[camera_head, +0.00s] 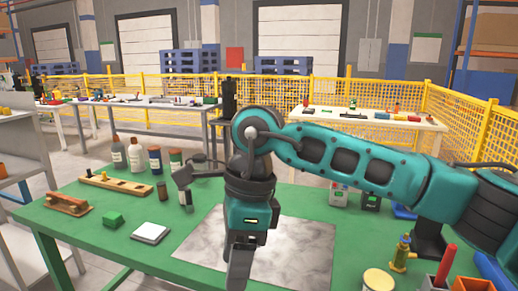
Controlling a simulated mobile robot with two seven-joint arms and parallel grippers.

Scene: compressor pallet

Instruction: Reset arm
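My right arm reaches in from the right side across the green table (70,218). Its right gripper (239,266) points down over the grey metal plate (190,250) on the table. The fingers show edge-on as one grey shape, so their gap is hidden, and I see no object held in them. The gripper and forearm cover part of the plate and the table behind it. My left gripper is not in view.
At right are a brass fitting (402,252), a tin (379,280) and red bins (472,285).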

